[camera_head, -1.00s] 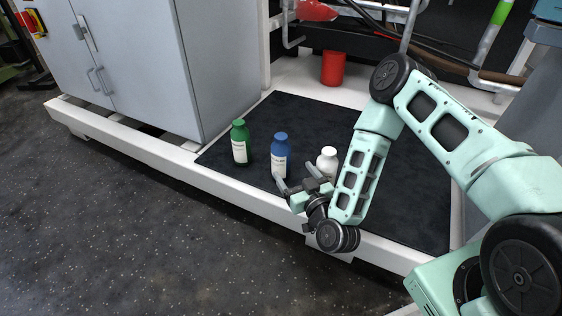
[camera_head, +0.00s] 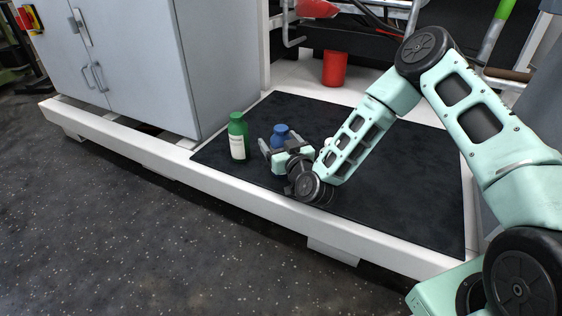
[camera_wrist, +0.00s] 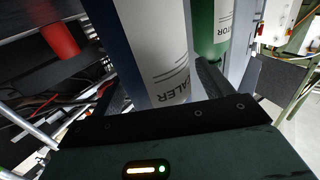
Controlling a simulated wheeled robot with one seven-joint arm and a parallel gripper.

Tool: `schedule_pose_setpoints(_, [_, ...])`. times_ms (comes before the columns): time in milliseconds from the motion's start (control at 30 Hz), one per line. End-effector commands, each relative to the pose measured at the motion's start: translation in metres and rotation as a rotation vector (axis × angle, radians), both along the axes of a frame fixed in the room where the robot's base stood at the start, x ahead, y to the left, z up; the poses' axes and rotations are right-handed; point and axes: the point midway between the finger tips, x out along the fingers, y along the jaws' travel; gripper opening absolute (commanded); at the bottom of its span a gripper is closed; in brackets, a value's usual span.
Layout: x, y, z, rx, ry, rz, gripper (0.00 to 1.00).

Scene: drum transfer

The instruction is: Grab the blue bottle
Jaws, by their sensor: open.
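The blue bottle (camera_head: 281,130) stands on the black mat (camera_head: 400,205). In the head view only its top shows above my gripper. My gripper (camera_head: 278,143) is open low over the mat, with its fingers around the bottle's near side. In the wrist view the blue bottle (camera_wrist: 160,50), with its white label, rises large and close in front of the palm. One dark finger (camera_wrist: 208,80) is to its right. I cannot tell whether either finger touches it.
The green bottle (camera_head: 238,137) stands just left of my gripper and shows behind the blue one in the wrist view (camera_wrist: 208,25). The white bottle (camera_head: 328,143) is mostly hidden by my arm. A red container (camera_head: 334,68) stands farther back. A grey cabinet (camera_head: 130,60) is at left.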

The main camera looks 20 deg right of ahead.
Motion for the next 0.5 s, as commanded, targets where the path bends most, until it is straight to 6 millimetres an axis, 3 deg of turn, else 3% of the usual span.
schedule_pose_setpoints(367, [0.0097, 0.0015, 0.0005, 0.000, 0.001, 0.001, 0.76])
schedule_pose_setpoints(500, [0.0095, 0.0014, 0.0004, 0.000, 0.001, 0.001, 0.37])
